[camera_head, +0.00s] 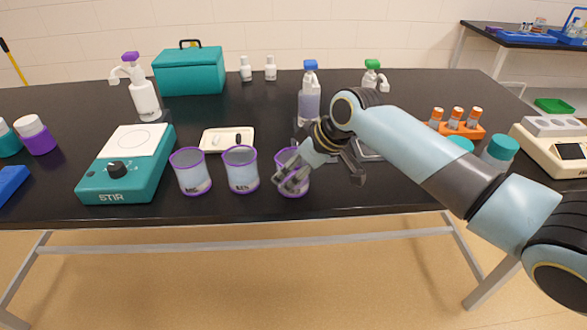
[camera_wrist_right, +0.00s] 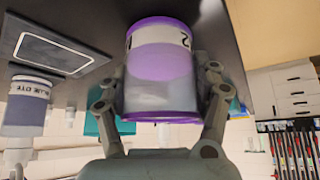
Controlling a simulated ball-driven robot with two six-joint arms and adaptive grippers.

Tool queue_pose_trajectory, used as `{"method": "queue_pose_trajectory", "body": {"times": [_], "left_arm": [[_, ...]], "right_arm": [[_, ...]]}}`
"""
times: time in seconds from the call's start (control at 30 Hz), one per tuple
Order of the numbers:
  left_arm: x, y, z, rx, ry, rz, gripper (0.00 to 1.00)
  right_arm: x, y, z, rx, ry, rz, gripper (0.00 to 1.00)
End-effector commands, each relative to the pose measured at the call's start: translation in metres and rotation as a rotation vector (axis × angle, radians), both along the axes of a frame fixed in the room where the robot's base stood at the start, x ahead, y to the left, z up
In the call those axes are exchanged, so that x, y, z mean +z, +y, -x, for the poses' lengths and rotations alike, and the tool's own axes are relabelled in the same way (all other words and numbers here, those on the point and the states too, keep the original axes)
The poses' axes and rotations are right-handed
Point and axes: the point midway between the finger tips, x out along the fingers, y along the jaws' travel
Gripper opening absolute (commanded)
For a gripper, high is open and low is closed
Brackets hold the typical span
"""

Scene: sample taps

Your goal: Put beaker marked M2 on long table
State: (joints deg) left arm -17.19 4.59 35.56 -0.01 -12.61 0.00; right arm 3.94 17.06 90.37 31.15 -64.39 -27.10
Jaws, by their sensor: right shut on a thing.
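A clear beaker with a purple rim (camera_head: 295,186) is at the front edge of the long black table (camera_head: 330,205), right of two similar beakers. My right gripper (camera_head: 293,181) is shut around it from the right. In the right wrist view the same beaker (camera_wrist_right: 160,75) sits between both fingers (camera_wrist_right: 162,105), with a white label on which a "2" shows; the rest of the label is turned away. It looks upright; I cannot tell whether its base touches the tabletop. My left gripper is not in view.
Two purple-rimmed beakers (camera_head: 192,173) (camera_head: 242,170) stand close on the left. A teal stirrer (camera_head: 125,170), a white tray (camera_head: 227,139) and a bottle (camera_head: 309,100) are nearby. An orange rack (camera_head: 458,130) stands right, beyond my arm. The front table edge is close.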

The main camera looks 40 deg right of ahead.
Motion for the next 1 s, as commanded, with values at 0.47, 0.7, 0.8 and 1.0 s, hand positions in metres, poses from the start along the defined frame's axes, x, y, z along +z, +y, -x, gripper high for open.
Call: {"method": "queue_pose_trajectory", "body": {"times": [0.47,0.7,0.8,1.0], "left_arm": [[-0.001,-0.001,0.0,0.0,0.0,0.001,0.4],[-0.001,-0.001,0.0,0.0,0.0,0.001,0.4],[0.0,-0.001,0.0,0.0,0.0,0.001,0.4],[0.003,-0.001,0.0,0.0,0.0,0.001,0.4]], "right_arm": [[-0.002,0.0,0.0,0.0,0.0,0.0,0.88],[-0.002,0.0,0.0,0.0,0.0,0.0,0.9],[0.001,0.0,0.0,0.0,0.0,0.0,0.9],[0.026,-0.008,0.015,0.002,-0.002,0.006,0.9]]}}
